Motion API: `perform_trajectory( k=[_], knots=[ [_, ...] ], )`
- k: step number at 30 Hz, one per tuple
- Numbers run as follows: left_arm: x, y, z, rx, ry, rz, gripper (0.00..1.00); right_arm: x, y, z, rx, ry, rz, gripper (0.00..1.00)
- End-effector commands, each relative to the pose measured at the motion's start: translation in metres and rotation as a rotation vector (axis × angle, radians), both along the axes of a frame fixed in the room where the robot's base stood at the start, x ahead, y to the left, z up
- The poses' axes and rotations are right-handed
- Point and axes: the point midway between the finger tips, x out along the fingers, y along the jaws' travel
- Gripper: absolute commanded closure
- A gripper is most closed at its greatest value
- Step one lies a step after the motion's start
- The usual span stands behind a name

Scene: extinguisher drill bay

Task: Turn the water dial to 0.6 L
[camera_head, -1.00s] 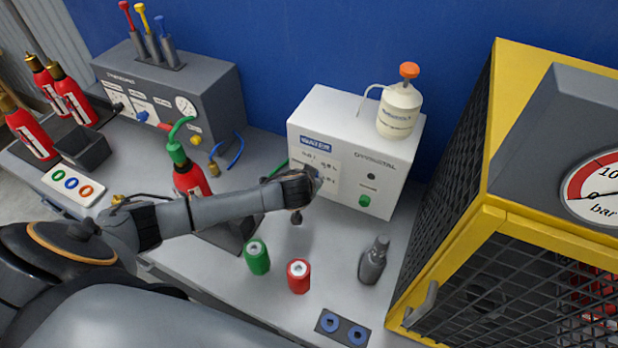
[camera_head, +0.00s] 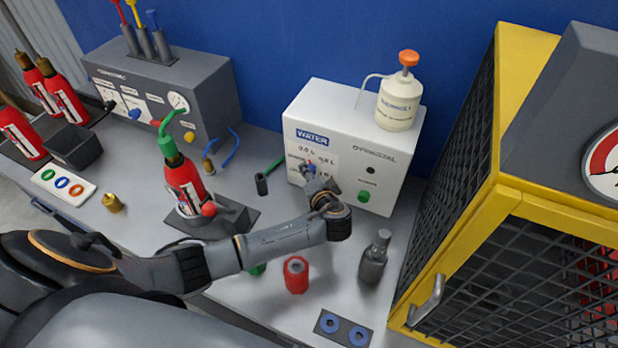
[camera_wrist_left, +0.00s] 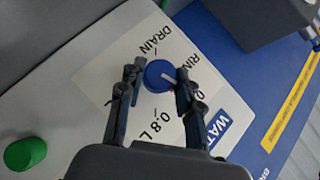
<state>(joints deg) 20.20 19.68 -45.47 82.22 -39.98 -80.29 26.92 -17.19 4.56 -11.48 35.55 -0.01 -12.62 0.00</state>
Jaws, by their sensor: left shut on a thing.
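The water box (camera_head: 300,113) is white, with a "WATER" sign and a dial panel on its front. The blue water dial (camera_wrist_left: 158,77) carries a white pointer line, which slants to the lower right in the left wrist view, towards a label partly hidden by a finger. "DRAIN", part of "RIN" and "0.8 L" are readable around it. My left gripper (camera_wrist_left: 156,88) is shut on the dial, one finger on each side. In the head view my left gripper (camera_head: 313,180) reaches the panel and mostly covers the dial. My right gripper is in neither view.
A green button (camera_head: 363,196) is on the box's right front; a white bottle (camera_head: 398,103) with an orange cap stands on top. A red canister (camera_head: 296,275) and a grey bottle (camera_head: 374,258) stand in front. A yellow cage (camera_head: 480,190) bounds the right.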

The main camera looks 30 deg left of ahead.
Motion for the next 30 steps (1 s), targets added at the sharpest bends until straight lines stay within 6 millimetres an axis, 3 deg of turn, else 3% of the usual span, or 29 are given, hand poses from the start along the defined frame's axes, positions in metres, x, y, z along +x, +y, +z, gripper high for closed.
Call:
perform_trajectory(
  k=[19, 20, 22, 23, 30],
  knots=[
    [0.001, -0.0001, 0.0008, 0.052, 0.0, -0.001, 0.97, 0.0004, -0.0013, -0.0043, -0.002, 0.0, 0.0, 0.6],
    [0.001, -0.0001, 0.0008, 0.052, 0.0, -0.001, 0.62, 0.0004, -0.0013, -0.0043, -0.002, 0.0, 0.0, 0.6],
    [0.001, -0.0001, 0.0008, 0.051, 0.0, -0.002, 0.47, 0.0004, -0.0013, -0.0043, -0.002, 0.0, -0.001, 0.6],
    [0.0009, -0.0001, 0.0007, 0.051, 0.0, -0.002, 0.43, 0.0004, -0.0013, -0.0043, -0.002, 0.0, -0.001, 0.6],
    [0.0004, -0.0003, 0.0001, 0.05, 0.001, -0.001, 0.43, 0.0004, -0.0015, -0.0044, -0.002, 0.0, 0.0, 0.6]
  ],
)
